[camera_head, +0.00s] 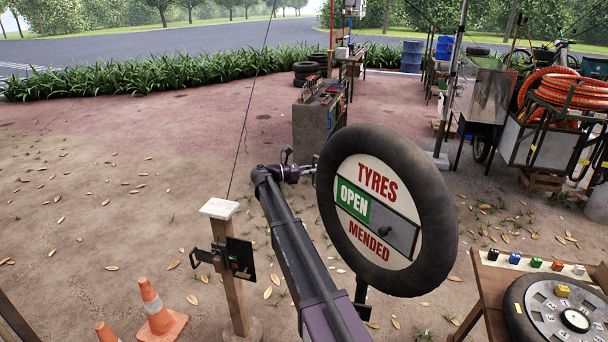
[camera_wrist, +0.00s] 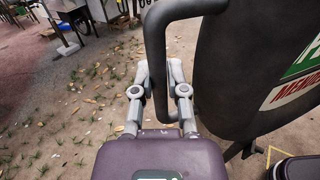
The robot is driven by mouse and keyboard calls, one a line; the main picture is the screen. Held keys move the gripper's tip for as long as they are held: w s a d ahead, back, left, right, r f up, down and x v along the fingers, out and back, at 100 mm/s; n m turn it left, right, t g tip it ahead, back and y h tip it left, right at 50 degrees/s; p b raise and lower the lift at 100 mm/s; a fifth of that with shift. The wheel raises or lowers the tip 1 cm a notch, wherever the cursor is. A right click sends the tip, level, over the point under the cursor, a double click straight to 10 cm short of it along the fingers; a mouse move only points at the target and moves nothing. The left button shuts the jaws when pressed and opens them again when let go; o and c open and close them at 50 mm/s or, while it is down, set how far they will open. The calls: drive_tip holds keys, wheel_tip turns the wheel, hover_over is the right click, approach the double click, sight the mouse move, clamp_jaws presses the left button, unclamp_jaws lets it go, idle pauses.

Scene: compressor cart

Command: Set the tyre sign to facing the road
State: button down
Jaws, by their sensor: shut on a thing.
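The tyre sign (camera_head: 352,258) is a round black tyre with a white face reading TYRES, OPEN on green, and MENDED. In the head view its face is turned towards the camera and slightly left, with the road (camera_head: 150,50) behind it. In the wrist view the tyre (camera_wrist: 235,75) stands at the right, with part of its lettering at the edge. A grey bar handle (camera_wrist: 158,45) sticks out from its side. My gripper (camera_wrist: 158,72) is shut on this handle. In the head view my gripper (camera_head: 314,166) is at the tyre's left edge, its tips partly hidden.
A wooden post (camera_head: 232,280) with a black plate stands left of my arm, near an orange cone (camera_head: 158,312). A wooden table (camera_head: 488,292) with coloured blocks and a numbered wheel is at the lower right. Open ground lies left, up to a grass hedge (camera_head: 150,76).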

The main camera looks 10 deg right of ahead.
drive_tip(key=d+m+g, duration=0.1)
drive_tip(key=d+g, duration=0.1)
drive_tip(key=d, duration=1.6)
drive_tip(key=shift+w+d, duration=0.3)
drive_tip(key=shift+w, duration=0.1)
drive_tip(key=c, duration=0.6)
unclamp_jaws()
drive_tip(key=shift+c, duration=0.2)
drive_tip(key=shift+a, duration=0.2)
drive_tip(key=w+a, duration=0.1)
drive_tip(key=a, duration=1)
drive_tip(key=shift+a, duration=0.3)
